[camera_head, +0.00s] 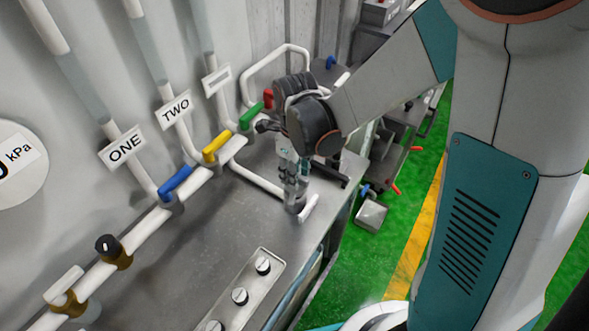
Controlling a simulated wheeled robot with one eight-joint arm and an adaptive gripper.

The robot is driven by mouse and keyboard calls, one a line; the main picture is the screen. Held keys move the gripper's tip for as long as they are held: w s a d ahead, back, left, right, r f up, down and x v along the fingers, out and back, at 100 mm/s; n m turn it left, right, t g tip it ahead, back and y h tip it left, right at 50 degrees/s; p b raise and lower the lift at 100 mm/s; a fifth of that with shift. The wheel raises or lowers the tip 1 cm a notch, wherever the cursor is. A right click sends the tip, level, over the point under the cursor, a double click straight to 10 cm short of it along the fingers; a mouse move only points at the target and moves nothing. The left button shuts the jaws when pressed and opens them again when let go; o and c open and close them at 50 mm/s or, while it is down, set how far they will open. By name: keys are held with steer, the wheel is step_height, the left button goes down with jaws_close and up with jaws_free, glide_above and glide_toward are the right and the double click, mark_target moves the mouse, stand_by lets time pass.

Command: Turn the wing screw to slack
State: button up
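My gripper (296,192) points down over the right end of the grey metal bench. Its fingertips are at a small grey round fitting with a short white bar (309,208) sticking out to the lower right. This may be the wing screw, but the gripper covers part of it and I cannot tell for certain. The fingers look close around or against the fitting. They are too small and overlapped to tell whether they grip it.
Pipes with a blue handle (175,182), a yellow handle (216,147) and a green handle (250,116) run along the back wall. A panel (251,282) with white knobs lies at the front. A black knob (107,245) sits on the left pipe. The bench middle is clear.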

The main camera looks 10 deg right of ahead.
jaws_close()
